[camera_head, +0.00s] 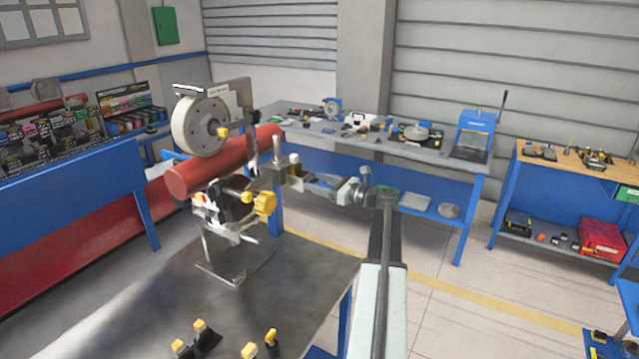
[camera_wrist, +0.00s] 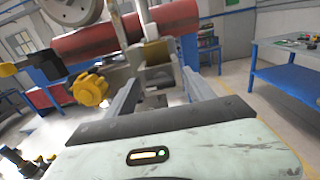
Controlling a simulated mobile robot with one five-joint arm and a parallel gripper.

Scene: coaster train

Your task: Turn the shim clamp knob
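A yellow lobed knob (camera_head: 265,203) sits on the right side of the clamp assembly (camera_head: 225,207) under the red pipe; I take it for the shim clamp knob. In the wrist view the knob (camera_wrist: 91,90) is plain to see, just left of my left finger and outside the gap between the fingers. My gripper (camera_head: 286,174) is to the right of the assembly, a little above the knob. In the wrist view my gripper (camera_wrist: 160,80) has its fingers apart, with no knob between them. Contact with anything cannot be told.
The red pipe (camera_head: 222,163) runs above the knob, with a large grey wheel (camera_head: 201,125) over it. The assembly stands on a dark bench (camera_head: 300,275) with several yellow-tipped clamps (camera_head: 200,338) at its front. A blue workbench (camera_head: 440,172) stands behind.

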